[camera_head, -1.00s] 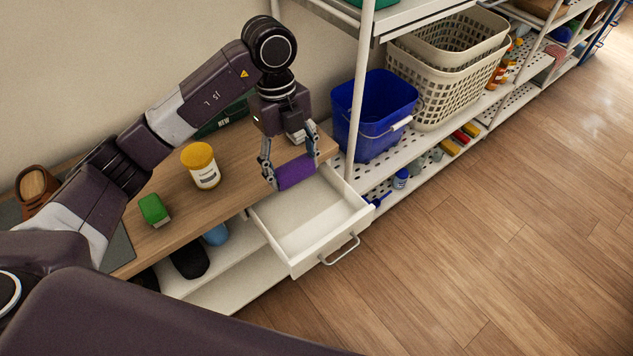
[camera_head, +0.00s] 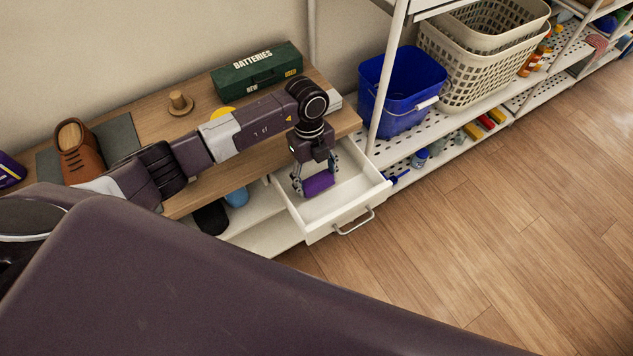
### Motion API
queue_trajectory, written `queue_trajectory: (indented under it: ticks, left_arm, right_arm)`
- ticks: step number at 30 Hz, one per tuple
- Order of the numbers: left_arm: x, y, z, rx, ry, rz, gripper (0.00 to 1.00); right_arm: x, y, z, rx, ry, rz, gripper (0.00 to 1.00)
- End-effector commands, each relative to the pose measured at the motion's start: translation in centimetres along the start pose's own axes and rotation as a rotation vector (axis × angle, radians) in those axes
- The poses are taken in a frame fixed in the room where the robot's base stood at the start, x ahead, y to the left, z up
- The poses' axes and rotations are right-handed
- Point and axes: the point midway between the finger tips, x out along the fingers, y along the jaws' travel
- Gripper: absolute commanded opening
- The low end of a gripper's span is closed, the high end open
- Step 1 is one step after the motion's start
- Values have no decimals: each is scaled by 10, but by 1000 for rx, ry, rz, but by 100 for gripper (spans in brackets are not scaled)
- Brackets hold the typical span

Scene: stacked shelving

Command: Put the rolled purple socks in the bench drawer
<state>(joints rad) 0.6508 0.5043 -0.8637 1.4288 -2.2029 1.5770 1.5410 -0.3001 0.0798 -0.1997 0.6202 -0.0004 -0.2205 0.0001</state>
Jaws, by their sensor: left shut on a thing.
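The rolled purple socks (camera_head: 319,183) are held between the fingers of my left gripper (camera_head: 316,180), which points down over the open drawer. The bench drawer (camera_head: 349,206) is white, pulled out from under the wooden bench top, with a metal handle at its front. The socks appear within the drawer's outline, toward its left side; I cannot tell whether they touch its floor. The rest of the drawer looks empty. My right gripper is not in view.
A green batteries box (camera_head: 257,77), a wooden knob-like item (camera_head: 180,102) and a brown shoe (camera_head: 78,150) sit on the bench. A blue bucket (camera_head: 402,91) and beige baskets (camera_head: 470,66) stand on the shelf at right. Dark and blue items lie below the bench.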

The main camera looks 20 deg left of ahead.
Motion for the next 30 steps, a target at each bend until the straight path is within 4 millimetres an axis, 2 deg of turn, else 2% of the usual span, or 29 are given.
queue_trajectory:
  ticks: [3,6,17,18,22,30]
  left_arm:
    - [17,0,1,-1,3,1,43]
    - [24,0,3,0,1,0,43]
    - [28,0,4,0,1,-1,43]
    - [27,-1,4,0,1,-1,64]
    - [27,0,4,0,1,-1,78]
    - [26,0,4,0,1,-1,78]
  right_arm:
    - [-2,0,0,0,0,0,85]
    - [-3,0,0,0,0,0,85]
    - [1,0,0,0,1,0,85]
    - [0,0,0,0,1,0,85]
    - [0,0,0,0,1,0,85]
    - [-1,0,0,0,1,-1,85]
